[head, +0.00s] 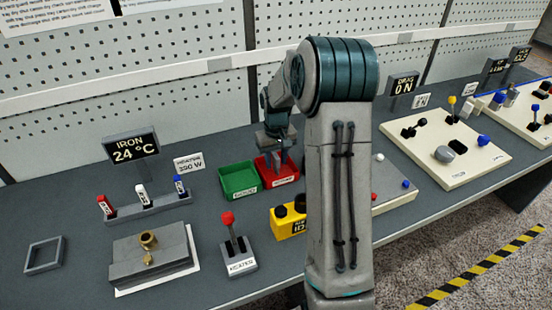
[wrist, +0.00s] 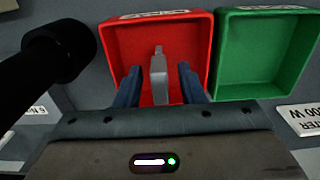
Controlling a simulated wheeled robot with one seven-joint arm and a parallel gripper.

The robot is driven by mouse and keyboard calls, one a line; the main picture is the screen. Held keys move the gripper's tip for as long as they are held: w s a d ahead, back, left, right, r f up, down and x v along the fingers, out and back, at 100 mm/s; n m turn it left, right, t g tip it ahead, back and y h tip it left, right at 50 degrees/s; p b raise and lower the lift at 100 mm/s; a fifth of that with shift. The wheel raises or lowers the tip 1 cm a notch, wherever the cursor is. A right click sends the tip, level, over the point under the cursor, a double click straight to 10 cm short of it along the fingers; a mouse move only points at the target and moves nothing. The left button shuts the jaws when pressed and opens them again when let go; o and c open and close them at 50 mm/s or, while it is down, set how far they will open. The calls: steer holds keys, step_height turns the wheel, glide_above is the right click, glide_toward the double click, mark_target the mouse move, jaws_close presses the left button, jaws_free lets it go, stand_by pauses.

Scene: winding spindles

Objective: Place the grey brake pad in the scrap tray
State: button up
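My gripper (head: 279,150) is over the red tray (head: 264,171) at the middle of the bench. In the wrist view its two blue fingers (wrist: 159,72) point into the red tray (wrist: 120,42) and stand apart. The grey brake pad (wrist: 159,80) is between the fingers, with red floor showing on both sides of it, so the fingers look clear of it. I cannot tell whether the pad rests on the tray floor. In the head view the pad is hidden or too small to make out. The red tray's label is not readable.
A green tray (head: 238,181) stands directly left of the red one. A yellow block with black knobs (head: 289,222) is in front. A red-knobbed lever (head: 229,222) stands front left. A black cylinder (wrist: 62,50) is close to my gripper in the wrist view.

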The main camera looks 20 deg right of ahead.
mark_target(276, 156)
step_height(276, 156, up, 12)
steer(key=s+a+r+t, duration=0.1)
steer(key=s+a+r, duration=0.1)
steer(key=s+a, duration=0.35)
steer(key=s+a+r, duration=0.2)
steer(key=s+r, duration=0.1)
steer(key=s, duration=0.5)
steer(key=s+a+f+t, duration=0.1)
steer(key=s+a+f, duration=0.1)
steer(key=s, duration=0.4)
steer(key=s+a+f+t, duration=0.1)
steer(key=s+a, duration=0.1)
steer(key=s, duration=0.5)
steer(key=shift+s+f, duration=0.2)
steer(key=shift+f, duration=0.15)
